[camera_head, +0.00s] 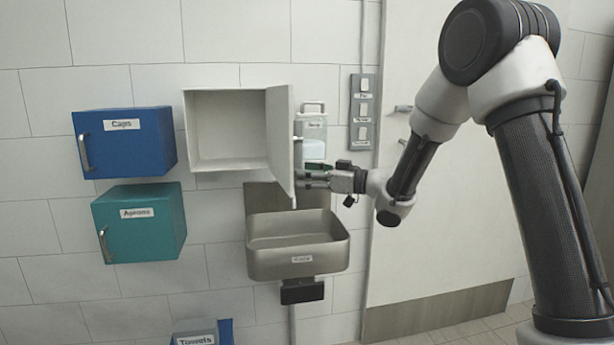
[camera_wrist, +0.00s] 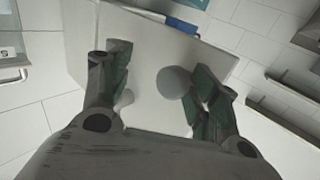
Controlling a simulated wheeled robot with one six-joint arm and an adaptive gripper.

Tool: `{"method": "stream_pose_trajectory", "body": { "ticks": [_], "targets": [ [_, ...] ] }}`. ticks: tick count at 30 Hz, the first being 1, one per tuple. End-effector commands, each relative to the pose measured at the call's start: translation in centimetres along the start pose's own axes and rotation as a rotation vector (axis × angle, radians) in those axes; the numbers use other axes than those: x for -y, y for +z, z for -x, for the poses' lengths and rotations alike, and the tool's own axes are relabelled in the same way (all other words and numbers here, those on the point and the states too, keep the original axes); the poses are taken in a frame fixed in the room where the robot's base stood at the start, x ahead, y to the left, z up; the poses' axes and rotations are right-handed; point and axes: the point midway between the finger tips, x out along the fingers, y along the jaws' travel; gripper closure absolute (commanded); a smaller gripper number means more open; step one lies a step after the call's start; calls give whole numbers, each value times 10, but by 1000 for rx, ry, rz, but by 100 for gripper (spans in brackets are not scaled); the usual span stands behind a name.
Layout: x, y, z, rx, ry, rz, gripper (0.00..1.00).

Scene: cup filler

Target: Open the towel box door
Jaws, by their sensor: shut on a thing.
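A white box (camera_head: 230,125) on the wall stands open and looks empty inside. Its door (camera_head: 281,145) is swung out to the right, and no label shows on it. My gripper (camera_head: 305,180) is at the outer face of this door, near its lower part, and is shut on the door's handle. In the wrist view its fingers (camera_wrist: 160,68) lie against the pale door panel (camera_wrist: 150,110), with a rounded grey piece between them. The exact grip is unclear. A box labelled Towels (camera_head: 196,340) shows at the bottom edge, mostly cut off; its door state cannot be told.
A blue Caps box (camera_head: 125,150) and a teal Aprons box (camera_head: 140,230) hang at left, both closed. A metal basin (camera_head: 298,260) is below the white box. A soap dispenser (camera_head: 313,130) and a switch panel (camera_head: 363,112) are at right.

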Motion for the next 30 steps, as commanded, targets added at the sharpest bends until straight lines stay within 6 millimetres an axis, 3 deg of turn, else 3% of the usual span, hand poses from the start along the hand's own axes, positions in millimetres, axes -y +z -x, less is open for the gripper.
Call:
{"method": "stream_pose_trajectory", "body": {
  "ticks": [4,8,15,21,30],
  "targets": [
    [-1,-1,3,-2,2,1,47],
    [-1,-1,18,-1,3,1,47],
    [-2,0,73,0,5,0,47],
    [-2,0,107,-1,4,0,47],
    [0,0,120,-1,0,1,47]
  ]
}}
